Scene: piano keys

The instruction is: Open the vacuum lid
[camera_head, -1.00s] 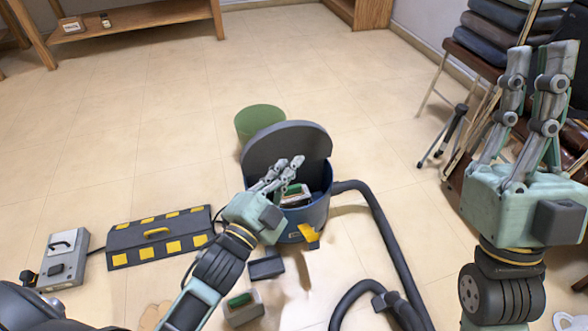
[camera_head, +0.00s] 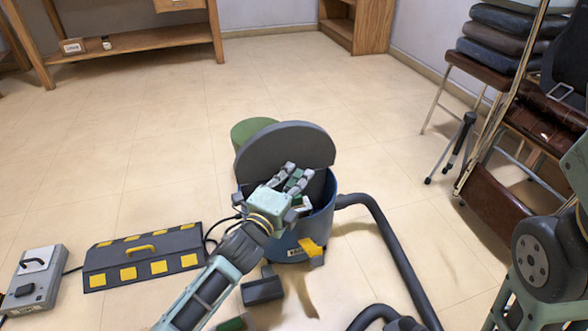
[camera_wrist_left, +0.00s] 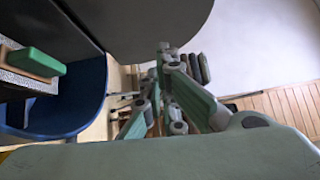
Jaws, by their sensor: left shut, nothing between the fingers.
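The vacuum (camera_head: 318,228) is a blue drum with a yellow latch (camera_head: 311,247) on its front. Its dark grey round lid (camera_head: 284,146) stands raised, tilted up at the back of the drum. My left gripper (camera_head: 299,173) is shut and empty over the drum's opening, in front of the lid. It hides part of the opening. In the left wrist view the lid (camera_wrist_left: 150,22) is above the shut fingers (camera_wrist_left: 165,75); I cannot tell whether they touch it. A green-topped block (camera_wrist_left: 36,62) shows inside the drum. My right gripper is out of view.
A black hose (camera_head: 395,240) runs from the drum to the right and front. A yellow-and-black case (camera_head: 145,262) and a grey box (camera_head: 38,272) lie left. A green bin (camera_head: 246,130) stands behind the drum. Chairs (camera_head: 500,130) stand right; floor behind is clear.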

